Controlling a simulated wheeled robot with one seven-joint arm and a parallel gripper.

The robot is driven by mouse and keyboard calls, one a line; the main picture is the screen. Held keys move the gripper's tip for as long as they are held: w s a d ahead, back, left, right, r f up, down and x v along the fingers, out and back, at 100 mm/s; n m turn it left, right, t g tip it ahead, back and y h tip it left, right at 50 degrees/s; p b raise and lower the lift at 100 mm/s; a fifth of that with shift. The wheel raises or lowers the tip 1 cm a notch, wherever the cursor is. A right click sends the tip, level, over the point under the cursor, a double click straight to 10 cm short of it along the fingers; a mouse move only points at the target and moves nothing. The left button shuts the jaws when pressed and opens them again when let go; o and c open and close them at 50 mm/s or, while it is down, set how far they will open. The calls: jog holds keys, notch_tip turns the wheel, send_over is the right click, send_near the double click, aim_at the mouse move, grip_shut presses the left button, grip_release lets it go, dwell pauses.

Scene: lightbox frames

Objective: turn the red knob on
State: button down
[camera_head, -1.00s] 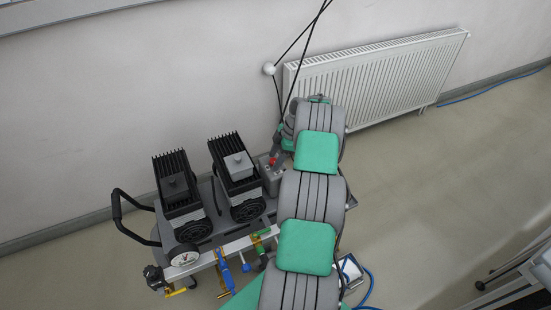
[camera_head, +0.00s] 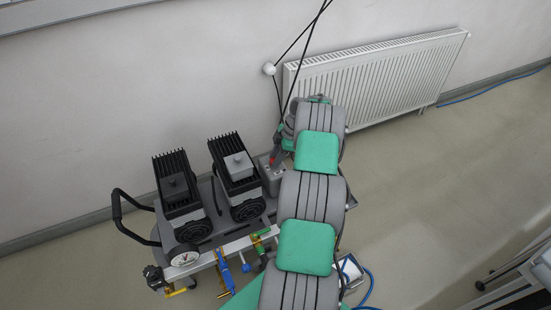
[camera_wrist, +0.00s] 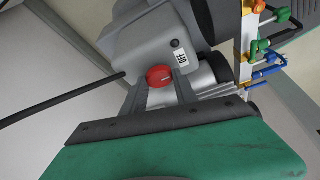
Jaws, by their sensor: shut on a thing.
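The red knob (camera_wrist: 159,77) sits on a grey box (camera_wrist: 140,50) next to a small white label reading "off" (camera_wrist: 181,57) in the wrist view. A pale line marks the knob's face. My gripper (camera_wrist: 160,82) has one finger on each side of the knob and is shut on it. My arm covers the right part of the machine.
Two black finned motor units (camera_head: 177,187) (camera_head: 234,163) stand left of the box. A black handle (camera_head: 122,210) juts out at the left. Valves and a gauge (camera_head: 184,255) line the front. A radiator (camera_head: 377,78) hangs on the wall behind. Open floor lies to the right.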

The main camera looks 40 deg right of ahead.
jog(key=shift+m, duration=0.5)
jog(key=m+b, duration=0.1)
jog(key=m+t+h+b, duration=0.1)
jog(key=m, duration=0.1)
jog(key=shift+s+a+m, duration=0.15)
jog(key=shift+m, duration=0.15)
jog(key=m+h+b, duration=0.1)
jog(key=m+h, duration=0.1)
jog(key=m, duration=0.2)
jog(key=shift+a+t, duration=0.1)
jog(key=shift+t, duration=0.3)
jog(key=m, duration=0.2)
jog(key=m+h, duration=0.1)
jog(key=m, duration=0.2)
jog(key=shift+a+h+b, duration=0.15)
jog(key=shift+h+b, duration=0.15)
jog(key=shift+b, duration=0.05)
jog(key=shift+m+h+b, duration=0.3)
jog(key=shift+m+h, duration=0.5)
jog(key=shift+m, duration=1.4)
jog(key=c, duration=0.9)
grip_release()
jog(key=shift+c, duration=0.2)
